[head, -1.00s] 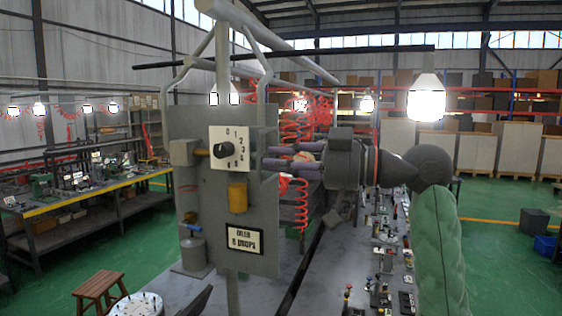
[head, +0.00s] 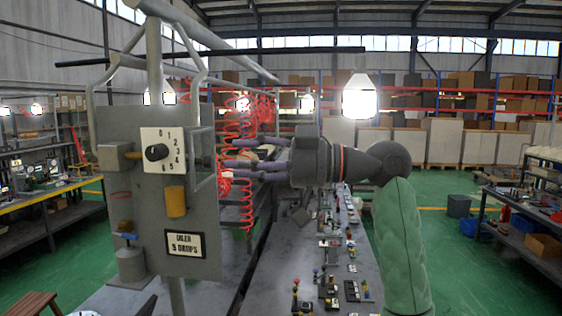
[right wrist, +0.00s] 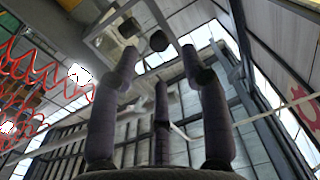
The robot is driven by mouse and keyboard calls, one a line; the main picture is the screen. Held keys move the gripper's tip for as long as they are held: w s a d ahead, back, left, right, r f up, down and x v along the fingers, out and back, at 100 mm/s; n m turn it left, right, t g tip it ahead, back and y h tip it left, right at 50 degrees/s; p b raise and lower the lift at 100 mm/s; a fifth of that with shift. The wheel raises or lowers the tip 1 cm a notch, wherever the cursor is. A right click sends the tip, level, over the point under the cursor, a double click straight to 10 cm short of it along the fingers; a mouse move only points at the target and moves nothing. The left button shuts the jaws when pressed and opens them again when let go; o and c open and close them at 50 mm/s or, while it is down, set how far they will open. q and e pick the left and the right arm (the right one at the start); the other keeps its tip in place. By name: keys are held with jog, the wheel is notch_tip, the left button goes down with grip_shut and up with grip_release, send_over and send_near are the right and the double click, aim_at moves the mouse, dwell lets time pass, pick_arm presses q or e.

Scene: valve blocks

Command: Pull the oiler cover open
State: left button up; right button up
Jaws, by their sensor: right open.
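The oiler panel is a grey upright plate (head: 140,215) with a white dial and black knob (head: 157,152), a yellow cylinder (head: 176,201) and a label reading "OILER 5 DROPS" (head: 186,244). A thin clear framed flap (head: 202,158), seemingly the oiler cover, stands out at the plate's right edge. My right gripper (head: 228,156) comes in from the right. Its fingers are apart and empty, pointing left, with the tips just right of the flap's outer edge; contact cannot be told. The right wrist view shows the spread fingers (right wrist: 165,72) with nothing between them. My left gripper is not seen.
Grey pipes (head: 205,38) rise above and behind the panel. Red coiled hoses (head: 240,195) hang behind the gripper. A long bench (head: 335,260) with small valve parts runs below the right arm. Side benches stand left and right (head: 530,230). Green floor is open at right.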

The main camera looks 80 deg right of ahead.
jog(key=s, duration=0.6)
jog(key=shift+s, duration=0.4)
